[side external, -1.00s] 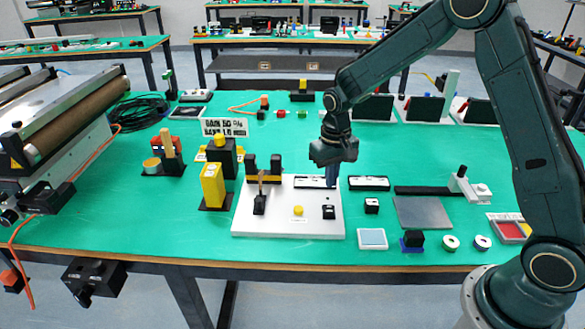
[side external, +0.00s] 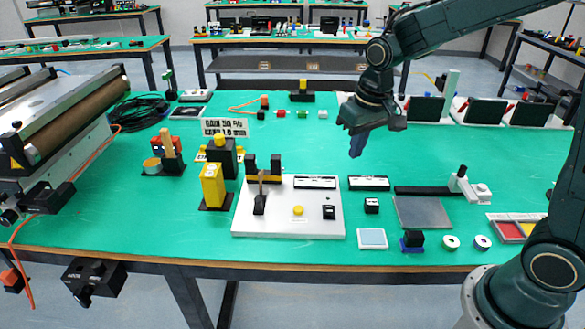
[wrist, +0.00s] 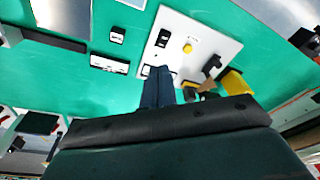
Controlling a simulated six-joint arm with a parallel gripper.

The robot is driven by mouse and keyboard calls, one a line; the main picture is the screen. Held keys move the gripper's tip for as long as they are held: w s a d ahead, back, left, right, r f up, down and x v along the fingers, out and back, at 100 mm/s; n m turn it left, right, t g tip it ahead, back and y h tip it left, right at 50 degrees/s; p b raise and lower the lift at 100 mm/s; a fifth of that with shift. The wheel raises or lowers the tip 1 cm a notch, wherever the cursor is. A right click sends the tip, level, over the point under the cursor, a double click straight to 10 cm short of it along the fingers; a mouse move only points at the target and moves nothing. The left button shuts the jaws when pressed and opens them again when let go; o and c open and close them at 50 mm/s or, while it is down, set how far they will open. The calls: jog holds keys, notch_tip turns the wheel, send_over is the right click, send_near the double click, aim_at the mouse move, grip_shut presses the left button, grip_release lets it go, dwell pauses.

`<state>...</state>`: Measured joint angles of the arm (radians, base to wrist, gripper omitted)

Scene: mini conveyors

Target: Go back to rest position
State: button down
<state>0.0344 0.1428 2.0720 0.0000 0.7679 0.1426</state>
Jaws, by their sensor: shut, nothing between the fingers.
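My gripper (side external: 356,146) is shut and empty. In the side view it hangs above the green table, behind and to the right of the white control panel (side external: 270,228). In the wrist view my gripper's fingers (wrist: 158,85) are together, and part of the white panel (wrist: 228,48) lies beyond them. The panel carries a yellow button (side external: 298,210), a black rocker switch (side external: 328,212) and a black lever (side external: 260,203). My gripper touches none of these in the side view.
A yellow block (side external: 213,186) stands left of the panel. A black-and-white block (side external: 368,183), a grey plate (side external: 423,212) and a blue-white square (side external: 372,239) lie to the right. A conveyor (side external: 60,125) is at the far left. Air around my gripper looks clear.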

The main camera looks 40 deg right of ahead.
jog(key=s+r+t, duration=0.1)
jog(key=s+r, duration=0.2)
jog(key=s, duration=0.3)
jog(key=s+a+r+n+t, duration=0.1)
jog(key=s+r, duration=0.2)
jog(key=s, duration=0.4)
jog(key=s+r+n+t, duration=0.1)
jog(key=s+r, duration=0.1)
jog(key=s, duration=0.5)
jog(key=shift+a+r+t, duration=0.15)
jog(key=shift+r+t, duration=0.25)
jog(key=shift+s, duration=0.1)
